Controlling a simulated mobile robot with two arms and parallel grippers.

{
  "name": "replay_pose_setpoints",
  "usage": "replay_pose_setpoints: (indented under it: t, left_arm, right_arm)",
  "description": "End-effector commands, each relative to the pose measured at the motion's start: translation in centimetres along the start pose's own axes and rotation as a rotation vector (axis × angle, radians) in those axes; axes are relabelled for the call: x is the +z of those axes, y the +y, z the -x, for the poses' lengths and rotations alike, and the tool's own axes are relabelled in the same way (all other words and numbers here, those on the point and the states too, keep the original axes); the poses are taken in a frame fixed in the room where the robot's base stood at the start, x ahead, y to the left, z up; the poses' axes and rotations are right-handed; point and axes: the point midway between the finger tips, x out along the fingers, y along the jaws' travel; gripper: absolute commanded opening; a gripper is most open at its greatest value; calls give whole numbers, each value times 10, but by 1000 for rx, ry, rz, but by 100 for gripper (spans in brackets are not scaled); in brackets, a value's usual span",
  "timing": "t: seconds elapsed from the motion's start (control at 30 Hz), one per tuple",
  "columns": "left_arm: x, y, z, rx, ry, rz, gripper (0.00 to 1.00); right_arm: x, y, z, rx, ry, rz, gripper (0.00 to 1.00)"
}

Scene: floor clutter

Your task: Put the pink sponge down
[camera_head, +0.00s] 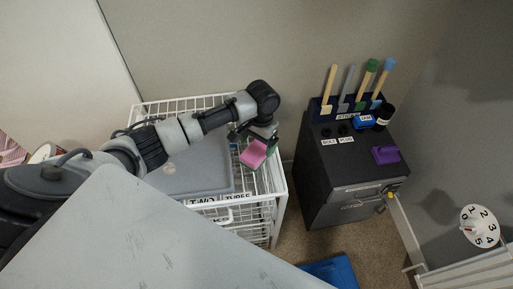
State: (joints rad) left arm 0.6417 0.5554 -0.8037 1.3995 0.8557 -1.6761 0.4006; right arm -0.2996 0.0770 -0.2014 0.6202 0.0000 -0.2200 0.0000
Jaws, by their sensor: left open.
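The pink sponge (253,154) is at the right end of the white wire basket unit (277,190). My left gripper (253,141) reaches in from the left over the unit and points down at the sponge. Its jaws are open, with the sponge directly below or between them. I cannot tell whether the fingers touch the sponge, or what it rests on. A small green patch shows beside the sponge, partly hidden by the gripper. My right gripper is not in view.
A grey lid-like panel (190,172) lies on the basket unit. A dark cabinet (335,185) stands to the right, with a purple object (385,155), brushes and a dark jar (384,113) on top. A blue item (334,270) lies on the floor. A white numbered dial (480,226) is far right.

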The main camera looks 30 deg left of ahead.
Motion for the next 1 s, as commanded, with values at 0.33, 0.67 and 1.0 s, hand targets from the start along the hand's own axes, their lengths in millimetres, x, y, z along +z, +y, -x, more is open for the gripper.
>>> replay_pose_setpoints:
  t: [0.33, 0.67, 1.0]
  left_arm:
    - [0, 0, 69, 1, 1, 0, 91]
    - [0, 0, 82, 1, -1, 1, 91]
    - [0, 0, 82, 1, -1, 1, 91]
  right_arm:
    - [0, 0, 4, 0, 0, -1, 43]
    - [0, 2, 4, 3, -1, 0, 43]
    - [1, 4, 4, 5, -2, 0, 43]
